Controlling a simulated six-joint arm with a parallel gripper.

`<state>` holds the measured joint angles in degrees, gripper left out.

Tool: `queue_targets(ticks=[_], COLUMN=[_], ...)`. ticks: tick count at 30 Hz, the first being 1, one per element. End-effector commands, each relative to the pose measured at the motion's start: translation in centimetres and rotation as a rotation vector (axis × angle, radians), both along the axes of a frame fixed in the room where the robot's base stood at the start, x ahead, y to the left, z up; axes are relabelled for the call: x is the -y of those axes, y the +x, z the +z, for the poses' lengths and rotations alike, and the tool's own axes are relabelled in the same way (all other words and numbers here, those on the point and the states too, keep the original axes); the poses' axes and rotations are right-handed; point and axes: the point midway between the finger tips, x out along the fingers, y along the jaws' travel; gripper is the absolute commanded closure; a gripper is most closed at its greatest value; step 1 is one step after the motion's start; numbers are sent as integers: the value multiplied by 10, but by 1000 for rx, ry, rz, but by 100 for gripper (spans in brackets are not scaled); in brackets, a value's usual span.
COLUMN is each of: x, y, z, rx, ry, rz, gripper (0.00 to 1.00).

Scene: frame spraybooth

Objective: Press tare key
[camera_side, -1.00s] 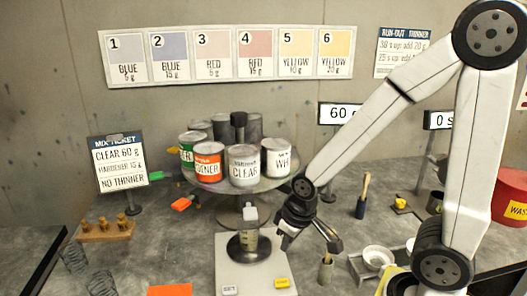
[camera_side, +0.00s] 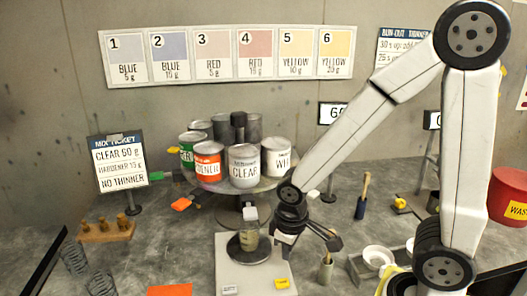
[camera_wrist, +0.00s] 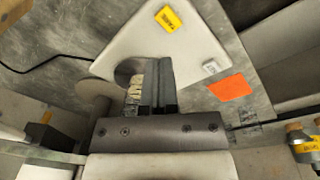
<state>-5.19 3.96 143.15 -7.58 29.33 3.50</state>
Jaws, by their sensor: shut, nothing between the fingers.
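The scale (camera_side: 239,272) is a pale plate with a dark round pan. The yellow tare key (camera_side: 282,284) is at its front right corner; it also shows in the wrist view (camera_wrist: 167,18), where its label reads as TARE. A white key (camera_side: 230,290) is at the front left; it also shows in the wrist view (camera_wrist: 211,67). A cup (camera_side: 249,240) stands on the pan. My gripper (camera_wrist: 160,68) is shut and empty. In the side view it hangs by the scale's right side, apart from the tare key. Its fingers partly hide the cup in the wrist view.
A round rack holds several cans, including a CLEAR can (camera_side: 244,167), behind the scale. A pot with a stick (camera_side: 325,270) and white bowls (camera_side: 376,257) stand to the right. An orange sheet (camera_side: 169,290) lies at front left. A mix ticket (camera_side: 119,160) stands at left.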

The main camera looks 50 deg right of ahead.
Motion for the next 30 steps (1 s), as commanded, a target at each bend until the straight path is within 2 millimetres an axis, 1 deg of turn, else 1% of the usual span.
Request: queue_targets(ticks=[3,8,15,22,25,30], x=[-6,-9,-10,-12,-13,-13], y=[-4,-8,-3,7,9,10], z=[-3,-4,5,16,18,20], rx=[-95,-221,-348,-388,-394,-394], ry=[-71,-210,-464,-648,-688,-707], rz=[84,196,334,402,414,417], gripper=[100,100,100,100,100,100])
